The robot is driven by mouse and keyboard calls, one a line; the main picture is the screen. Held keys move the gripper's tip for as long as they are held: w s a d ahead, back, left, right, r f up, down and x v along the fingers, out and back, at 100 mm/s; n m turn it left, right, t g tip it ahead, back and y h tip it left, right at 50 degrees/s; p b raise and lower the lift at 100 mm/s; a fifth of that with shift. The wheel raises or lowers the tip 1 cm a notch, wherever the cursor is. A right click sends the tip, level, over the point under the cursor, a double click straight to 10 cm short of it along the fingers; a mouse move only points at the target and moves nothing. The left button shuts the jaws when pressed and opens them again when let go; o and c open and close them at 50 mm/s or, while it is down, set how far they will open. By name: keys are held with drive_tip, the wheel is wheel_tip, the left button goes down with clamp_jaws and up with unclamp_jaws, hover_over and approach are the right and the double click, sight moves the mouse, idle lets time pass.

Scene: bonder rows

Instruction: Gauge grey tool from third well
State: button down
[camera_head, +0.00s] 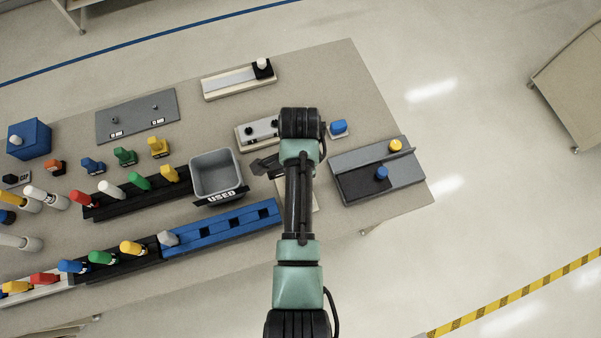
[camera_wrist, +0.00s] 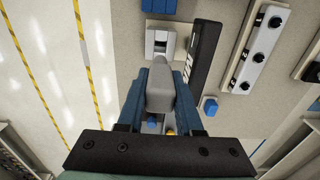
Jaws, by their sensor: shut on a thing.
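My gripper (camera_wrist: 158,112) is shut on a grey tool (camera_wrist: 160,85), which sits between its two fingers in the wrist view. The tool's far end points at a small pale block with a slot (camera_wrist: 160,42); I cannot tell whether they touch.
The grey USED bin (camera_head: 215,170) stands just left of my gripper. A pale box with black knobs (camera_head: 257,132) and a blue button (camera_head: 338,128) lie beyond. A grey tray (camera_head: 345,160) with yellow and blue pegs is to the right. Racks of coloured tools fill the left.

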drive_tip(key=shift+a+r, duration=0.1)
idle(0.3)
drive_tip(key=shift+f+b, duration=1.5)
drive_tip(key=shift+f, duration=1)
drive_tip(key=shift+f+b, duration=0.9)
drive_tip(key=shift+f, duration=0.7)
drive_tip(key=shift+f+b, duration=0.45)
drive_tip(key=shift+f, duration=0.25)
drive_tip(key=shift+f, duration=0.2)
drive_tip(key=shift+f+b, duration=0.8)
drive_tip(key=shift+f, duration=0.1)
